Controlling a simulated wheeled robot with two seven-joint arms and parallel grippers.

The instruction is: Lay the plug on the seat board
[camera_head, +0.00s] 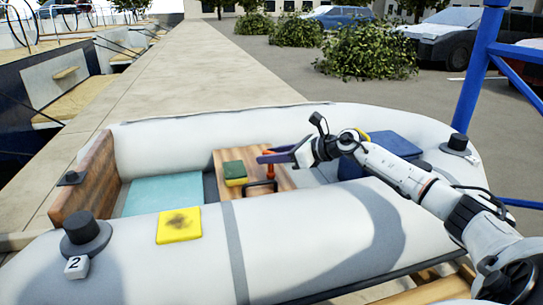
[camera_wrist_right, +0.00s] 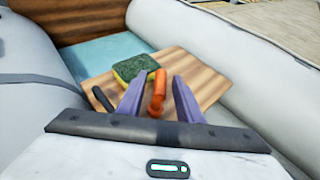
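The wooden seat board (camera_head: 229,155) lies across the inside of the inflatable boat; the right wrist view shows it too (camera_wrist_right: 205,76). A small orange-red upright piece (camera_head: 270,167), which I take for the plug, shows over the board. In the right wrist view the orange piece (camera_wrist_right: 158,92) is between the purple fingers of my right gripper (camera_wrist_right: 160,84), with gaps on both sides. The right gripper (camera_head: 275,156) looks open around it. I cannot tell whether the piece touches the board. My left gripper is not in view.
A green-and-yellow sponge (camera_head: 235,172) lies on the board. A black handle-like piece (camera_head: 262,184) is close to the orange piece. The near boat tube (camera_head: 310,230) carries a stained yellow pad (camera_head: 179,225). A blue bag (camera_head: 390,148) is at the right.

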